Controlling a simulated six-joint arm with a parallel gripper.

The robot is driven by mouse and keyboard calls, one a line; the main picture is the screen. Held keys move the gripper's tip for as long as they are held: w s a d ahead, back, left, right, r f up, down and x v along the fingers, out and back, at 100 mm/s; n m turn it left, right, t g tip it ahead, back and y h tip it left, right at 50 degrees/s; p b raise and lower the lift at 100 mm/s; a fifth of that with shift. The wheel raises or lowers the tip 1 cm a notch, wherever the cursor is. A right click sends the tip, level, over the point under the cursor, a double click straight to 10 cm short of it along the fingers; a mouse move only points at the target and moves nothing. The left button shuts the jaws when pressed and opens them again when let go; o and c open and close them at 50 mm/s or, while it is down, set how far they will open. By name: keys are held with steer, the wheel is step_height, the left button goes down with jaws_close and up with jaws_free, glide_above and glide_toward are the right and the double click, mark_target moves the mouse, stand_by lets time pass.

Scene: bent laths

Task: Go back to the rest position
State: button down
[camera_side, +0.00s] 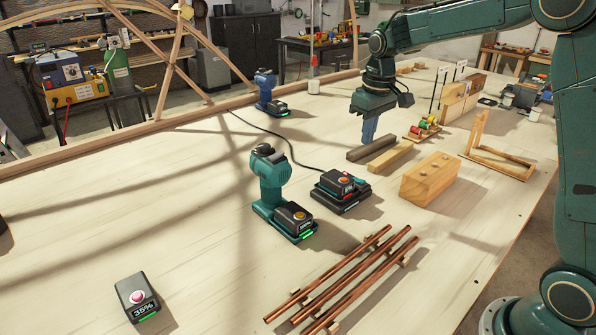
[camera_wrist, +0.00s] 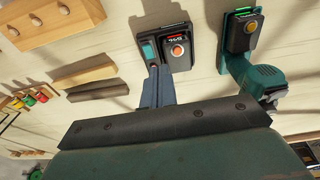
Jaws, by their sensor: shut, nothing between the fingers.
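My gripper (camera_side: 369,130) points down above the pale bench, near a dark grey block and a light wooden block. Its fingers are together and hold nothing. In the wrist view the closed fingers (camera_wrist: 158,84) show in front of a charger with a battery on it. I cannot tell the exact height of the fingertips above the bench.
A teal drill (camera_side: 270,180) stands left of the charger (camera_side: 341,190). Another drill (camera_side: 266,95) stands farther back. A drilled wooden block (camera_side: 429,179), copper-coloured rods (camera_side: 345,277) and a loose battery (camera_side: 137,297) lie on the bench. The left front area is mostly clear.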

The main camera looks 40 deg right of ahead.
steer(key=s+a+r+t, duration=0.1)
steer(key=s+a+r, duration=0.2)
steer(key=s, duration=0.4)
steer(key=s+a+r+t, duration=0.1)
steer(key=s+a+r, duration=0.1)
steer(key=s, duration=0.4)
steer(key=s+a+r+t, duration=0.1)
steer(key=s+a+r, duration=0.2)
steer(key=s, duration=0.4)
steer(key=s+a+f+t, duration=0.1)
steer(key=s+f, duration=0.2)
steer(key=s, duration=0.5)
steer(key=shift+a+t, duration=0.3)
steer(key=shift+a, duration=0.05)
